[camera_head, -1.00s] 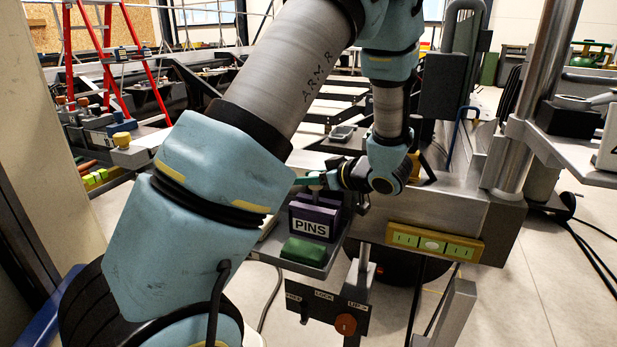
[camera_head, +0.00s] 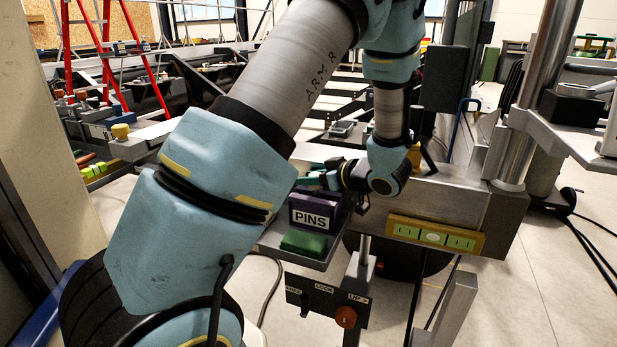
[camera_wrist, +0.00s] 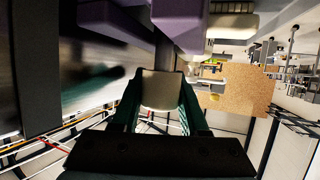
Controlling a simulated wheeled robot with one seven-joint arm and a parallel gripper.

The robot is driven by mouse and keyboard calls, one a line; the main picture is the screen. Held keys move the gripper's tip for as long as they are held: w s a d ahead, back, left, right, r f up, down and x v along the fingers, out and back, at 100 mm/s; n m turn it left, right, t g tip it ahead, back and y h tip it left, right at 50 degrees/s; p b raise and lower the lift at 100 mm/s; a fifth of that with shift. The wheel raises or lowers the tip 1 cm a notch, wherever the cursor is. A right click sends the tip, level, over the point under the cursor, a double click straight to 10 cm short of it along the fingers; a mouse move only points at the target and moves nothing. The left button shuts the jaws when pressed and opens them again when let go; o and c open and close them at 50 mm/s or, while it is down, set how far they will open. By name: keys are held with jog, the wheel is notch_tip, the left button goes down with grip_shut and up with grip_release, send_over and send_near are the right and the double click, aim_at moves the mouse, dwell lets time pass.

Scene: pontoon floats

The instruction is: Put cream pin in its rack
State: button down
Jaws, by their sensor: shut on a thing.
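My gripper (camera_wrist: 162,108) is shut on the cream pin (camera_wrist: 162,90), with its cream head between the two green fingers in the wrist view. A grey shaft runs from the head toward the purple rack (camera_wrist: 115,20). I cannot tell whether the shaft is inside the rack or in front of it. In the head view my gripper (camera_head: 318,179) is just above the purple rack marked PINS (camera_head: 313,217). The pin is mostly hidden there.
A green block (camera_head: 303,243) sits in front of the rack on a small grey tray (camera_head: 321,263). A dark control panel (camera_head: 325,301) hangs below. A metal beam with a yellow-green plate (camera_head: 435,234) stands to the right.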

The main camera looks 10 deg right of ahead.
jog(key=shift+f+b, duration=0.55)
jog(key=shift+f, duration=0.5)
jog(key=shift+c, duration=2)
grip_release()
jog(key=shift+o, duration=0.3)
jog(key=shift+a+f, duration=0.1)
jog(key=shift+s, duration=0.1)
jog(key=b+v, duration=0.2)
jog(key=v, duration=0.9)
